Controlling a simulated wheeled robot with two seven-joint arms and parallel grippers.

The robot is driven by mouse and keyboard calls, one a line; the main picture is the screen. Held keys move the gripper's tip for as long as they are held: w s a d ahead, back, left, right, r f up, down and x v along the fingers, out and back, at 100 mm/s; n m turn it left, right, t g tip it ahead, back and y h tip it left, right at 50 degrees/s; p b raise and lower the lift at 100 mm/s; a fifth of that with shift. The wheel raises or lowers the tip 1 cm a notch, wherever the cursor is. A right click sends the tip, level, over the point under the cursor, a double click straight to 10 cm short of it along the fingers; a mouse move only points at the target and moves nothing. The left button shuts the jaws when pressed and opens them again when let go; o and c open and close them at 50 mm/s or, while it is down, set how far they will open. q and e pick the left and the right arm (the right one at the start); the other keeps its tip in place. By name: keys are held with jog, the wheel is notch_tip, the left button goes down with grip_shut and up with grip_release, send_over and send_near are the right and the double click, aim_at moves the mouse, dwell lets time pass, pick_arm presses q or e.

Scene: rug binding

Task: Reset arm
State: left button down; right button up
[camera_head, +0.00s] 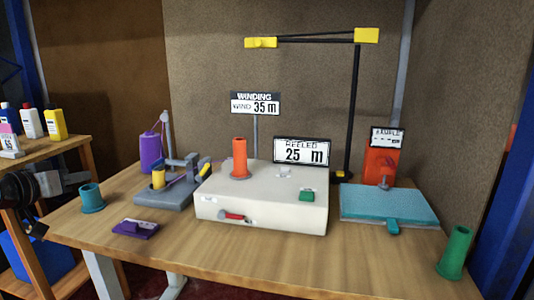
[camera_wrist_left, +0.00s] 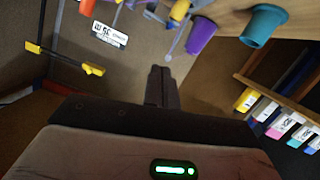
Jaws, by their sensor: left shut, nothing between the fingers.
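My left gripper (camera_head: 36,229) is at the far left of the head view, beside the table's left end and in front of the side shelf. In the left wrist view its two dark fingers (camera_wrist_left: 161,88) are together, with nothing between them. It is apart from the teal spool (camera_head: 92,198) on the table's left corner. My right gripper is in neither view. The white winding machine (camera_head: 262,205) stands mid-table with an orange spool (camera_head: 239,158) upright on it. Its display (camera_head: 302,151) reads "REELED 25 m". A sign (camera_head: 256,104) behind reads "WIND 35 m".
The wooden table (camera_head: 330,262) is clear along its front. A purple block (camera_head: 136,228) lies front left. A grey device (camera_head: 168,193) stands near a purple cone (camera_head: 151,152). A teal board (camera_head: 385,204) and green spool (camera_head: 455,252) are right. Bottles (camera_head: 55,123) stand on the left shelf.

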pick_arm(q)
jog(key=s+d+f+m+g+p, duration=0.15)
jog(key=s+d+f, duration=0.35)
jog(key=d+f, duration=0.5)
jog(key=s+d+f+m+g+p, duration=0.1)
jog(key=s+d+f+g+p, duration=0.15)
jog(key=s+d+f, duration=0.7)
jog(key=s+d+f+p, duration=0.1)
jog(key=s+d+f, duration=0.1)
jog(key=s+d, duration=0.4)
jog(key=s+d+f+p, duration=0.2)
jog(key=s+d, duration=0.3)
jog(key=s, duration=0.3)
jog(key=shift+s+d+f, duration=0.2)
jog(key=shift+d+f, duration=0.2)
jog(key=shift+f, duration=0.1)
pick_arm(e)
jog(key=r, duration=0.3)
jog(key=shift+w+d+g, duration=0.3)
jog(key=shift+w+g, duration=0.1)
